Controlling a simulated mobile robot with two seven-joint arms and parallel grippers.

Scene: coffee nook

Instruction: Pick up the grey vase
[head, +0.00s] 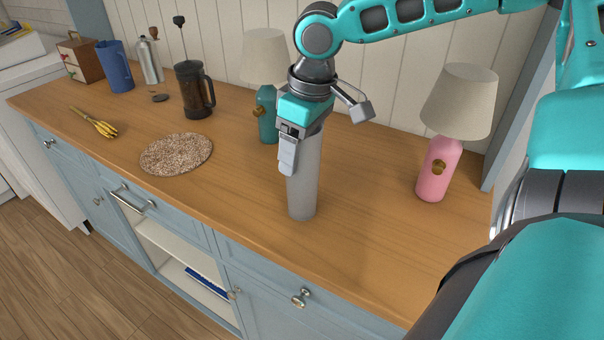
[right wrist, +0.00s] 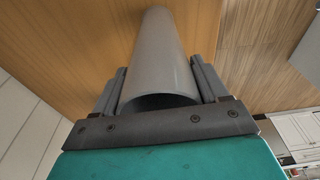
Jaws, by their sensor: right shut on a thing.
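The grey vase (head: 304,188) is a plain tall cylinder standing upright near the front edge of the wooden counter in the head view. My right gripper (head: 300,143) comes down on it from above and is shut on its upper part. In the right wrist view the vase (right wrist: 162,60) lies between the two fingers of my right gripper (right wrist: 160,92), with its open rim towards the camera. Its base appears to be on or very close to the counter; I cannot tell which. My left gripper is not in view.
A teal lamp (head: 267,112) stands just behind the vase, and a pink lamp (head: 437,170) to the right. A round woven mat (head: 176,154) lies to the left. A French press (head: 194,90), a blue pitcher (head: 116,66) and a yellow utensil (head: 96,123) are farther left.

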